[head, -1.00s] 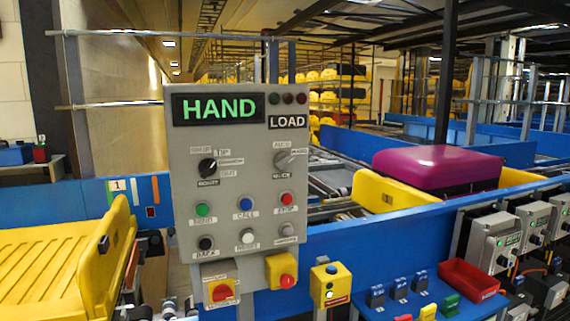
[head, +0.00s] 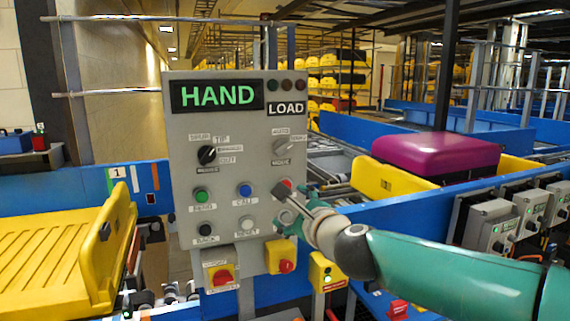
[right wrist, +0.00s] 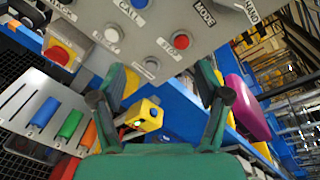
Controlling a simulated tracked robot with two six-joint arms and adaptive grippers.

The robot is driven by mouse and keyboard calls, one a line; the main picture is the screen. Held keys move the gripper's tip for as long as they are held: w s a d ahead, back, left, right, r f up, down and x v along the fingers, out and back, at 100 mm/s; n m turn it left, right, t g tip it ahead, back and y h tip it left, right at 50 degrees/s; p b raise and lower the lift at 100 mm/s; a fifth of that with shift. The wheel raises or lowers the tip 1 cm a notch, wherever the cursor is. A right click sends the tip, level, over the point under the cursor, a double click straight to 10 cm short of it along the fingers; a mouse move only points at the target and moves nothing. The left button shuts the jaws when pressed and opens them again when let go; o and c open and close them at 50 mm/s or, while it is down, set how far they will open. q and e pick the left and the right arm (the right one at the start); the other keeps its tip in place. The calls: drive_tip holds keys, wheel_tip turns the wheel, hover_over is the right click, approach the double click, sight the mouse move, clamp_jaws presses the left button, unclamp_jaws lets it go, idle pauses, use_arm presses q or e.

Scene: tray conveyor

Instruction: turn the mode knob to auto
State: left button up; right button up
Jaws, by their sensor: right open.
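The grey mode knob (head: 285,147) is at the upper right of the grey control panel (head: 225,130), above the MODE label. Its pointer appears to slant up and right, toward the small HAND label; the AUTO label is above it. The panel's display (head: 216,95) reads HAND in green. My right gripper (head: 284,197) is open and empty, below the mode knob, in front of the red STOP button. In the right wrist view its spread fingers (right wrist: 162,85) show below the panel's lower edge, and the MODE label (right wrist: 204,13) is near the top. My left gripper is not in view.
A black selector knob (head: 207,155) is left of the mode knob. Several push buttons sit below, including the red STOP button (right wrist: 181,41). A yellow box (right wrist: 147,114) stands below the panel. A yellow tray (head: 60,260) is at left, a magenta case (head: 436,155) at right.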

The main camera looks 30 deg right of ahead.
sight(285, 150)
drive_tip(key=s+d+r+m+t+h, duration=0.15)
drive_tip(key=s+r+m, duration=0.25)
drive_tip(key=r, duration=0.5)
drive_tip(key=p+x, duration=0.1)
drive_tip(key=x, duration=1)
drive_tip(key=p+x, duration=0.1)
drive_tip(key=x, duration=0.5)
drive_tip(key=shift+s+d+f+p, duration=0.1)
drive_tip(key=shift+d+f+p, duration=0.15)
drive_tip(key=shift+f+p, duration=0.05)
drive_tip(key=c, duration=1.2)
drive_tip(key=shift+o, duration=0.2)
drive_tip(key=shift+y, duration=0.25)
